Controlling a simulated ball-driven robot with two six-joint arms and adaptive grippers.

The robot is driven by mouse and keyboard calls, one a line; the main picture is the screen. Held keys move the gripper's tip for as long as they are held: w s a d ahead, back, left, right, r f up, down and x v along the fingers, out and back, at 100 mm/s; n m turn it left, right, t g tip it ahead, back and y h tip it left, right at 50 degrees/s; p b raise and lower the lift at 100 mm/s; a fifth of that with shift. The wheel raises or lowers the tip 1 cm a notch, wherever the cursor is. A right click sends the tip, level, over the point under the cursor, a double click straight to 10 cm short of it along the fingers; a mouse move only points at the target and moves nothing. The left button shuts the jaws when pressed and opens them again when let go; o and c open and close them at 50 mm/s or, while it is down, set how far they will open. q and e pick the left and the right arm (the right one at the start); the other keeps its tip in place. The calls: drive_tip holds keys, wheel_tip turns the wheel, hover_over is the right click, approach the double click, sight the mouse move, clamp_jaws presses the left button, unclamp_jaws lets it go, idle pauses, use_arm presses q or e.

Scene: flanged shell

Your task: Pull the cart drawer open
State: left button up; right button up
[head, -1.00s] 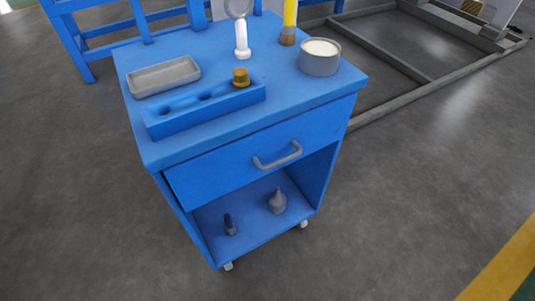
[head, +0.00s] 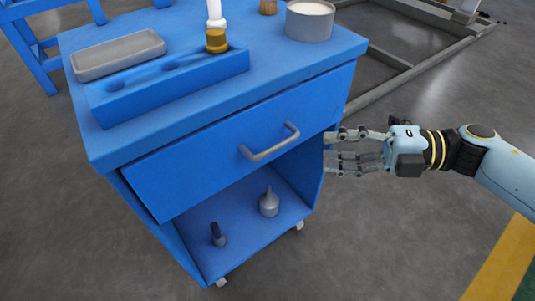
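The blue cart (head: 310,66) stands in front of me. Its blue drawer front (head: 200,165) sits under the top and looks closed, about flush with the cart. A grey bar handle (head: 270,143) is fixed across the drawer front. My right gripper (head: 328,152) comes in from the right with its fingers pointing left. Its fingers are spread apart with nothing between them. It is to the right of the handle, near the cart's right side, and apart from the handle. My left gripper is not in view.
On the cart top are a grey tray (head: 118,54), a blue holed block (head: 165,84) with a brass-coloured piece (head: 216,41), and a grey tin (head: 309,21). The open shelf below holds a grey pointed item (head: 269,203) and a small dark item (head: 217,236). Floor in front is clear.

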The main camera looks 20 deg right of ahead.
sight(281, 147)
drive_tip(key=x, duration=1)
drive_tip(key=shift+w+a+r, duration=0.1)
drive_tip(key=shift+w+a, duration=0.05)
drive_tip(key=shift+w, duration=0.1)
clamp_jaws()
